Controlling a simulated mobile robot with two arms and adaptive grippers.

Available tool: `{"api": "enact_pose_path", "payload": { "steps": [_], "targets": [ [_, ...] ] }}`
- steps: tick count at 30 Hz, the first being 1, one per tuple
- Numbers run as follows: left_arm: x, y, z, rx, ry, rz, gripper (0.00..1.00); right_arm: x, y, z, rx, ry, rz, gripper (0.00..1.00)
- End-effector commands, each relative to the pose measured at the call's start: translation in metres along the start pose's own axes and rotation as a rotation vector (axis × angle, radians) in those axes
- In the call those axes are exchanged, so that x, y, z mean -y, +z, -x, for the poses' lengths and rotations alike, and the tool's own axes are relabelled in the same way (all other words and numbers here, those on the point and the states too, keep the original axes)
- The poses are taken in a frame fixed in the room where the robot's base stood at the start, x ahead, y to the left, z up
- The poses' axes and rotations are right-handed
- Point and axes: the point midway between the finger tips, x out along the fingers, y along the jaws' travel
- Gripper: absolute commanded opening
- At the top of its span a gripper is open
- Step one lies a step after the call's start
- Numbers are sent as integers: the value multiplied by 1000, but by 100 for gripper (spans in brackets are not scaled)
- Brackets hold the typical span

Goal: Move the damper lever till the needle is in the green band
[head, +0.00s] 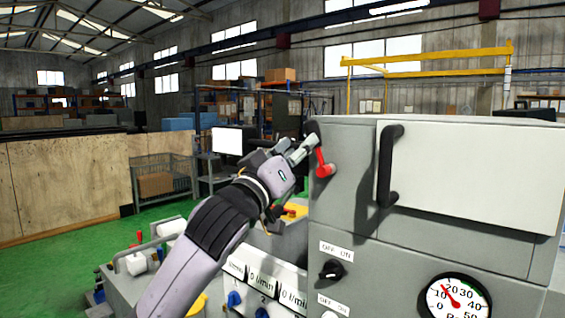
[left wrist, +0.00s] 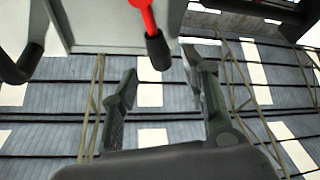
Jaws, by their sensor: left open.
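The red damper lever (head: 324,166) is on the left side of the grey machine housing and points up, tilted a little left, with a dark knob at its end. In the left wrist view the lever's black knob (left wrist: 158,52) hangs between the fingertips, with gaps on both sides. My left gripper (head: 303,150) is at the lever; its fingers are open around the knob in the wrist view (left wrist: 161,66). The round gauge (head: 457,298) is cut by the bottom edge; its red needle points up-left, between 10 and 20. No green band can be made out. My right gripper is out of view.
A white door panel (head: 480,170) with a black handle (head: 387,165) is right of the lever. Below are a black OFF/ON switch (head: 331,270) and a flow-meter panel (head: 262,285). A wire cage (head: 162,182) stands on the green floor behind.

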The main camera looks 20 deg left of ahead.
Motion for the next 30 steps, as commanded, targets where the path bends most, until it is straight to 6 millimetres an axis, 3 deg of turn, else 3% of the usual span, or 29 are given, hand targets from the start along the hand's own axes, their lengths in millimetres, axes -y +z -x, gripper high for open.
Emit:
{"api": "enact_pose_path", "payload": {
  "steps": [3,10,30],
  "targets": [
    [0,1,26,1,1,-1,42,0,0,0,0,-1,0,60],
    [0,1,56,1,-1,-1,42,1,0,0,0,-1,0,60],
    [0,0,62,0,0,-1,42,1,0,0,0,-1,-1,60]
  ]
}}
